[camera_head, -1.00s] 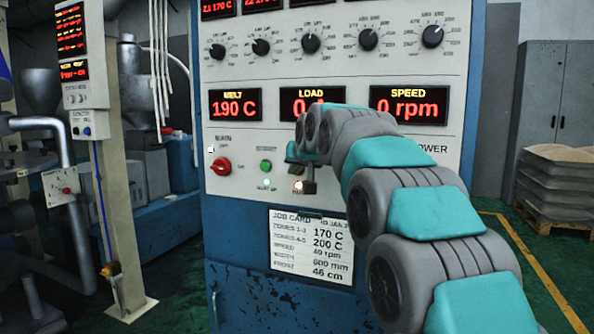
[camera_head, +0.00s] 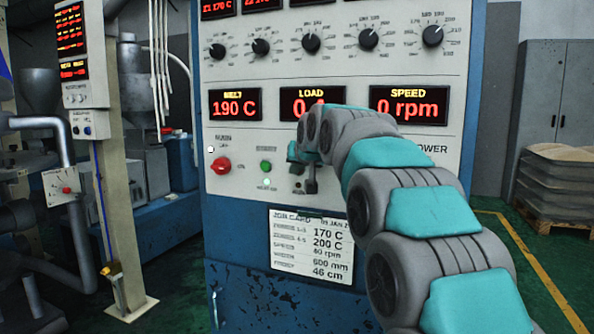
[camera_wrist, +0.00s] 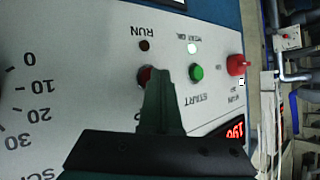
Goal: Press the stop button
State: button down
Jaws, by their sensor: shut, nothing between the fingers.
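The red stop button (camera_wrist: 144,76) is partly covered by my gripper (camera_wrist: 161,74) in the wrist view. My gripper is shut and empty, its tips at the button's edge; I cannot tell whether they touch it. In the head view my gripper (camera_head: 309,184) is in front of the cabinet panel, hiding the stop button. The green start button (camera_wrist: 196,72) sits beside the stop button and also shows in the head view (camera_head: 265,167). The RUN lamp (camera_wrist: 144,45) is dark. The lamp by the start button (camera_wrist: 193,48) is lit white.
The red main switch (camera_head: 220,165) is left of the start button. The speed display (camera_head: 408,105) reads 0 rpm. The load display (camera_head: 298,103) is partly hidden by my arm. A job card (camera_head: 311,248) is below.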

jog(key=shift+s, duration=0.1)
jog(key=shift+s+a+b, duration=0.25)
jog(key=shift+s+b, duration=0.05)
jog(key=shift+s, duration=0.35)
jog(key=shift+s+a+b, duration=0.25)
jog(key=shift+s+a, duration=0.05)
jog(key=shift+s, duration=0.5)
jog(key=shift+s+a+b, duration=0.2)
jog(key=shift+s+a, duration=0.1)
jog(key=shift+s, duration=0.45)
jog(key=shift+s+a+b, duration=0.25)
jog(key=shift+s+a, duration=0.05)
jog(key=shift+s, duration=0.5)
